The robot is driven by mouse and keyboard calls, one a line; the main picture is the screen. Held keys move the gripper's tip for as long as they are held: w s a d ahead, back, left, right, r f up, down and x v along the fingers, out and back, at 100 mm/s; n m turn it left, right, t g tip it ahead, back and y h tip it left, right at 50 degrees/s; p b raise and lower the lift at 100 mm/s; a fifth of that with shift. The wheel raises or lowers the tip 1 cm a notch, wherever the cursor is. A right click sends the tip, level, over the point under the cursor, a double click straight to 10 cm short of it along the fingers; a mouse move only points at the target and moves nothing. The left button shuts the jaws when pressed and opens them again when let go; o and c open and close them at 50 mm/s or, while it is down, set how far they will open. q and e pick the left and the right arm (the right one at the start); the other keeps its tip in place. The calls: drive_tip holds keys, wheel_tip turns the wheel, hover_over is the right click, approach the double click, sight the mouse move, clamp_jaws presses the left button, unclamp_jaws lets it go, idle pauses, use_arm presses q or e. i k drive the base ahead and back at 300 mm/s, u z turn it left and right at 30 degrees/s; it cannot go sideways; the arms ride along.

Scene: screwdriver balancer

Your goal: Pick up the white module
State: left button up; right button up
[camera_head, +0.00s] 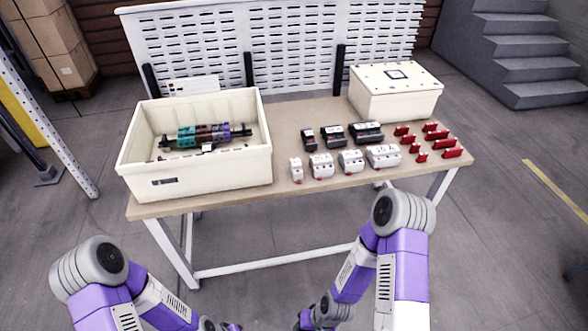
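A row of white modules with red details stands near the front edge of the workbench: a narrow white module (296,169) at left, two middle-sized white modules (321,166) and (351,160), and a wide white module (383,156) at right. I cannot tell which one the task means. My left gripper (232,327) and my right gripper (303,321) are low at the bottom edge of the picture, below and apart from the bench. Both are mostly cut off, so their fingers cannot be made out.
A cream open bin (195,184) with a teal, brown and purple tool (205,136) stands at left. Black modules (333,135) are behind the white row; red pieces (422,156) lie at right. A closed cream box (396,105) stands behind. The workbench (345,197) has a bare front strip.

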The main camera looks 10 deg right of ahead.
sight(295, 164)
drive_tip(key=z, duration=1.65)
drive_tip(key=i, duration=1.15)
drive_tip(key=u, duration=2.65)
